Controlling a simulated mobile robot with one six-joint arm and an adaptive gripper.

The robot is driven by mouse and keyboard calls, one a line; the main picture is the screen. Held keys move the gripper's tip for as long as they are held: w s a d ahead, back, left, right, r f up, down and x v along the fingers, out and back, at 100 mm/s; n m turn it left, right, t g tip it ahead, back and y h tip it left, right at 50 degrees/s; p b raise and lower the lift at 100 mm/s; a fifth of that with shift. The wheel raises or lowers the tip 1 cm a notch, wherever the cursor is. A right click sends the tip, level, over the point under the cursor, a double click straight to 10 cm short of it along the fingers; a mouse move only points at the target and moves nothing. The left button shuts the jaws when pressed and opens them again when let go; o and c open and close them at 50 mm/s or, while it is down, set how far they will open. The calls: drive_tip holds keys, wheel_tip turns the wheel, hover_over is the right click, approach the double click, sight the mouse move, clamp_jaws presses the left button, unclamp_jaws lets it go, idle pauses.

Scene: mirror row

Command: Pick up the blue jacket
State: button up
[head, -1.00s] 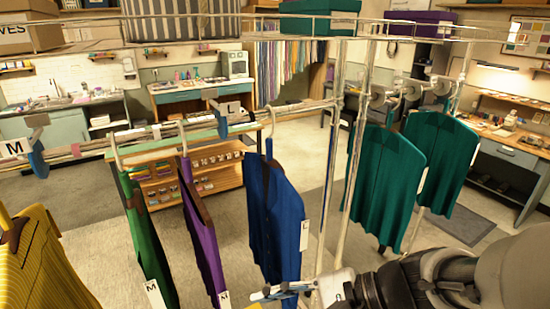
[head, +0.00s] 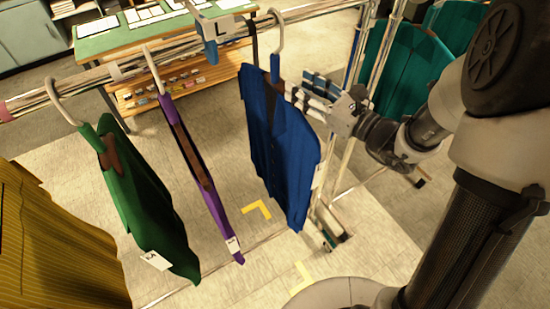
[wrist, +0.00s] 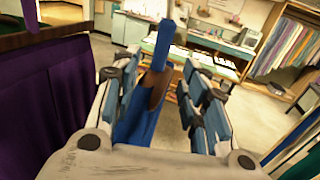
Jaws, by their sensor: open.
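The blue jacket (head: 280,150) hangs from the rail on a white-hooked hanger, at the middle of the head view. My gripper (head: 302,92) is beside its upper right shoulder, with the fingers pointing toward the collar. In the wrist view my gripper (wrist: 163,88) is open, with padded fingers apart. The blue jacket (wrist: 135,125) and its brown hanger shoulder show between the fingers, below a blue piece on the hanger neck. Whether a finger touches the cloth I cannot tell.
A purple garment (head: 195,165), a green one (head: 140,205) and a yellow striped one (head: 55,240) hang to the left. Teal garments (head: 405,65) hang behind my arm. A blue size marker L (head: 215,28) sits on the rail (head: 110,75). Upright poles stand right of the jacket.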

sight(278, 72)
drive_tip(key=x, duration=0.9)
drive_tip(key=shift+w+a, duration=0.2)
drive_tip(key=shift+w, duration=0.1)
drive_tip(key=shift+r, duration=0.1)
drive_tip(key=shift+c, duration=0.5)
clamp_jaws()
